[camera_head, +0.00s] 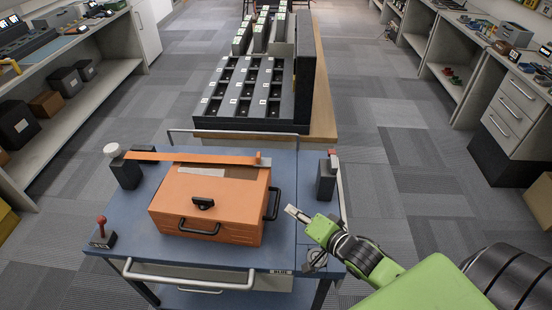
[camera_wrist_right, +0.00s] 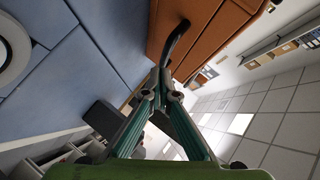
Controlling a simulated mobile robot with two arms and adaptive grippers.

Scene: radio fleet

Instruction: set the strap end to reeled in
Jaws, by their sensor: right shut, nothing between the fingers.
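An orange strap (camera_head: 190,157) runs from a dark reel block (camera_head: 126,170) with a white knob at the cart's left, over the top of an orange case (camera_head: 205,220). The strap end (camera_head: 258,160) is a raised orange tab at the case's back right edge. My right gripper (camera_head: 296,213) is shut and empty, to the right of the case and apart from the strap end. In the right wrist view the gripper (camera_wrist_right: 164,76) points near the case's black side handle (camera_wrist_right: 182,38). My left gripper is not in view.
The case stands on a blue cart (camera_head: 125,240) with a front handle. A dark post (camera_head: 327,177) stands at its right, a red-knobbed lever (camera_head: 102,232) at its front left. A rack of dark slots (camera_head: 250,90) is on a table behind. Carpet is free on both sides.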

